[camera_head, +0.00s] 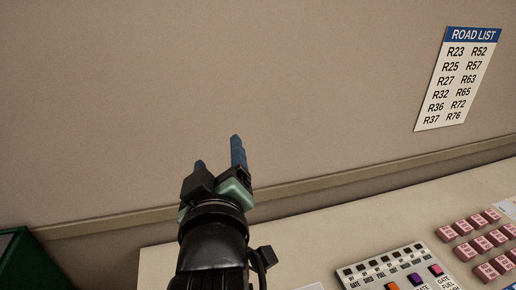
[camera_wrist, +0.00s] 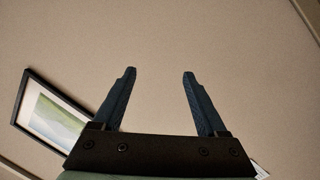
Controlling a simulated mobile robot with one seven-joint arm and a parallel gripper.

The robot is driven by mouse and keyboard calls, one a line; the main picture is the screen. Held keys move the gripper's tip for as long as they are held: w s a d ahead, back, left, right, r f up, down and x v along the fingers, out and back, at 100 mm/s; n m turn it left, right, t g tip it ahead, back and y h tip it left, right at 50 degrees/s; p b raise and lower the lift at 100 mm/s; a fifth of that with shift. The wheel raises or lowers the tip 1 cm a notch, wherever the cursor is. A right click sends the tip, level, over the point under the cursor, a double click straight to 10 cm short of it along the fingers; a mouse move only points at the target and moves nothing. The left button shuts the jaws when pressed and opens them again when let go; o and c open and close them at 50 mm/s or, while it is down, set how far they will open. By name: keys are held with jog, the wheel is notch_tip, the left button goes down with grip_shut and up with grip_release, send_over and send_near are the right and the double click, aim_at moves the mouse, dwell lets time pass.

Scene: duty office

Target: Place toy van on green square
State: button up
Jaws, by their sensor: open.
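My gripper (camera_head: 218,152) is raised in front of the wall in the head view, above the left end of the desk. In the wrist view my gripper (camera_wrist: 159,72) shows two blue fingers spread apart with nothing between them. No toy van shows in either view. No green square can be made out in either view.
A pale desk (camera_head: 158,262) runs along the wall, bearing a labelled panel (camera_head: 395,272) and several pink blocks (camera_head: 490,243). A road list sign (camera_head: 459,78) hangs at upper right. A dark green object (camera_head: 20,258) stands at lower left. A framed picture (camera_wrist: 52,114) hangs on the wall.

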jog(key=s+d+r+m+t, duration=0.2)
jog(key=s+r+t, duration=0.1)
jog(key=r, duration=0.6)
jog(key=s+d+r+m+t+h, duration=0.1)
jog(key=s+d+r+m+t, duration=0.1)
jog(key=r, duration=0.7)
jog(key=s+d+r+m+t+h, duration=0.1)
jog(key=s+d+r+m+t, duration=0.1)
jog(key=s+r+m+t, duration=0.2)
jog(key=s+r+t, duration=0.1)
jog(key=s+r, duration=0.2)
jog(key=r, duration=0.2)
jog(key=shift+s+r+t, duration=0.15)
jog(key=shift+s+t, duration=0.15)
jog(key=shift+t, duration=0.1)
